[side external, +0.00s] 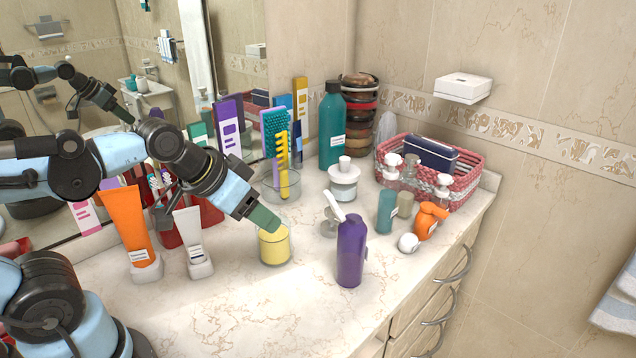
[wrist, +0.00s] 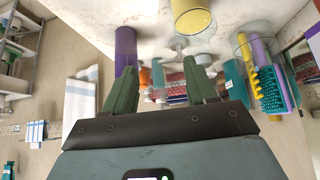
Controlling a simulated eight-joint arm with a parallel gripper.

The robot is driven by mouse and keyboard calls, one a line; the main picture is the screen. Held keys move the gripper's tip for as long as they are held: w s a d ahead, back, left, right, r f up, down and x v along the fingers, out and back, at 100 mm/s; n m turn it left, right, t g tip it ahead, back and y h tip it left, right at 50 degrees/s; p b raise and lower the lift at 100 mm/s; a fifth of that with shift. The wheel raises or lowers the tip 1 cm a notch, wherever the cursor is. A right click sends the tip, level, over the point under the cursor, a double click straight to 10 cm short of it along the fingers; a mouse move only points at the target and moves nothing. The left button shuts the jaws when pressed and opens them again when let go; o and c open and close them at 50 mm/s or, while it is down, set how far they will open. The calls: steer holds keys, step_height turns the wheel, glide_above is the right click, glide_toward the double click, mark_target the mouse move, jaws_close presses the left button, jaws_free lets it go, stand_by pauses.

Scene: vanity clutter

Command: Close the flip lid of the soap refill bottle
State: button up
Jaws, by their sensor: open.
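The soap refill bottle looks to be the purple bottle (side external: 351,252), upright near the counter's front edge. Its white flip lid (side external: 336,206) stands open, tilted up and to the left from the bottle top. My gripper (side external: 264,218) is to the left of the bottle, over or beside a yellow cup, apart from the bottle. In the wrist view, my gripper (wrist: 160,70) is open with nothing between its green fingers. The purple bottle (wrist: 125,45) appears upside down there, with its top end partly hidden by the left finger.
The yellow cup (side external: 274,246) stands close by my gripper. White-capped pump bottles (side external: 387,208) and an orange spray bottle (side external: 428,222) stand right of the purple bottle. An orange tube (side external: 125,222) and white tube (side external: 190,235) stand left. The front counter (side external: 270,315) is clear.

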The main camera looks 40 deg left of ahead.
mark_target(328, 192)
steer(key=d+r+m+h, duration=0.1)
steer(key=r, duration=0.2)
steer(key=d+r+m+h, duration=0.1)
steer(key=d+r, duration=0.1)
steer(key=r, duration=0.2)
steer(key=w+d+r+m+t+h, duration=0.1)
steer(key=r+m, duration=0.1)
steer(key=r, duration=0.2)
steer(key=shift+d+r, duration=0.15)
steer(key=shift+d, duration=0.1)
steer(key=shift+c, duration=0.4)
steer(key=shift+x, duration=6)
steer(key=shift+a, duration=0.1)
steer(key=shift+w, duration=0.1)
jaws_close()
